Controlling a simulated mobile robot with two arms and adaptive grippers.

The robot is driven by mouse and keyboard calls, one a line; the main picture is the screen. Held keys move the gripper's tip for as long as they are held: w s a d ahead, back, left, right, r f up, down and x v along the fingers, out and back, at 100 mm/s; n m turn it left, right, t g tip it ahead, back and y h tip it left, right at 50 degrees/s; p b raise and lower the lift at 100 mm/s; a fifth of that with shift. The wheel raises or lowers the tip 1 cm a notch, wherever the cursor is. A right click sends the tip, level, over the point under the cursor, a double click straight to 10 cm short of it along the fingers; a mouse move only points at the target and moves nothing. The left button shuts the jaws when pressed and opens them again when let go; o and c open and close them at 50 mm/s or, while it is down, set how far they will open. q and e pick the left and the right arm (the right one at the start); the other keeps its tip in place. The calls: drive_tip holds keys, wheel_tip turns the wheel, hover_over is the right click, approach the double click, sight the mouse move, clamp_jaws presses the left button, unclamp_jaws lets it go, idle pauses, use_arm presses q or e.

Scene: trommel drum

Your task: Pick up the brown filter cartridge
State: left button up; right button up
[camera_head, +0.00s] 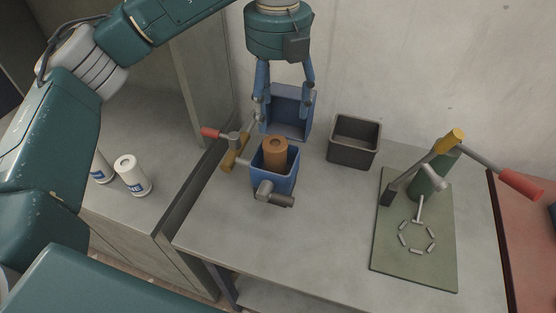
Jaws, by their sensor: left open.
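The brown filter cartridge (275,152) stands upright in a blue holder (271,183) on the grey table. Its round top with a dark centre hole sticks out above the holder's rim. My left gripper (284,112) hangs behind and a little above the cartridge in the picture, with its blue fingers spread apart and pointing down. Nothing is between the fingers except the view of a blue bin behind them. The gripper does not appear to touch the cartridge. My right gripper is not in view.
The open blue bin (301,97) stands behind the gripper. A dark grey bin (354,154) is to its right. A green mat (388,247) carries a red-handled tool. White canisters (133,178) stand on the left counter. The table front is clear.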

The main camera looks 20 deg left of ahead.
use_arm(q)
drive_tip(key=p, duration=0.1)
hover_over(275, 141)
drive_tip(key=f, duration=0.5)
drive_tip(key=shift+s+d, duration=0.1)
drive_tip(key=shift+d, duration=0.2)
drive_tip(key=shift+s+f, duration=0.1)
drive_tip(key=shift+f, duration=0.2)
drive_tip(key=f+p, duration=0.2)
drive_tip(key=f, duration=0.1)
drive_tip(key=f+p, duration=0.1)
drive_tip(key=f, duration=0.1)
drive_tip(key=shift+w+a, duration=0.2)
drive_tip(key=shift+a, duration=0.1)
drive_tip(key=shift+f, duration=0.3)
clamp_jaws()
